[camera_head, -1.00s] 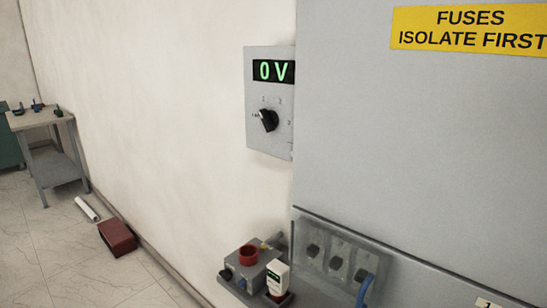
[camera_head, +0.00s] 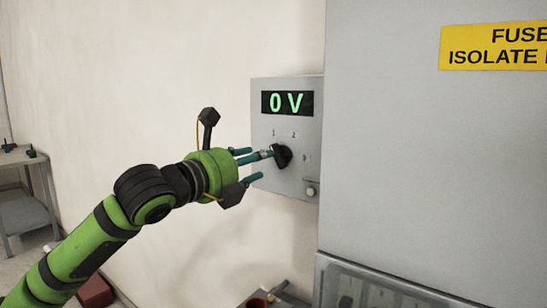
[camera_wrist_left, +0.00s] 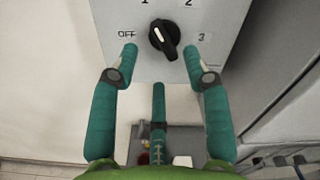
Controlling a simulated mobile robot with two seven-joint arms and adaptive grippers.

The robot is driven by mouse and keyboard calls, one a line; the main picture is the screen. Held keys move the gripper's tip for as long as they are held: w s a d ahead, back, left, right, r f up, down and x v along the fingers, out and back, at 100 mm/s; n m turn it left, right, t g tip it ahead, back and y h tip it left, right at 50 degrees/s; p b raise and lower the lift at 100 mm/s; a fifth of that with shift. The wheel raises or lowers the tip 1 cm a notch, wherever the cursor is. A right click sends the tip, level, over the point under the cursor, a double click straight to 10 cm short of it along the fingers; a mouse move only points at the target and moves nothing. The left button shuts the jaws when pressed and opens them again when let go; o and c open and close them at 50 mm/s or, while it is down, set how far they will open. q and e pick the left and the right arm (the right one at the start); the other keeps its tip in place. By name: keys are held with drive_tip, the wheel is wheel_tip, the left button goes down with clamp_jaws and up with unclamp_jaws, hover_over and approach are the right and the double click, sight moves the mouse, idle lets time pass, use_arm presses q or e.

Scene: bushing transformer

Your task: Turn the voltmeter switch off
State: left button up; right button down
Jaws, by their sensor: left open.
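The voltmeter panel (camera_head: 263,120) is a grey wall box whose green display (camera_head: 287,103) reads 0 V. Its black rotary switch (camera_head: 283,156) also shows in the left wrist view (camera_wrist_left: 164,40), among the marks OFF, 1, 2 and 3. The switch's white line slants to the upper left, nearer the direction of 1 than of OFF. My left gripper (camera_head: 257,163) is open in front of the switch. In the wrist view its teal fingertips (camera_wrist_left: 160,58) are spread to the left, right and below the switch, with visible gaps. My right gripper is out of view.
A large grey cabinet (camera_head: 400,150) with a yellow fuse sign (camera_head: 500,46) stands right of the panel. A grey side table (camera_head: 25,213) stands far left. Bare wall lies left of the panel.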

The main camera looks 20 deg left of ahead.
sight(280, 156)
use_arm(q)
drive_tip(key=p+x, duration=0.1)
drive_tip(key=x, duration=0.4)
drive_tip(key=shift+w+d, duration=0.1)
drive_tip(key=shift+w, duration=0.15)
clamp_jaws()
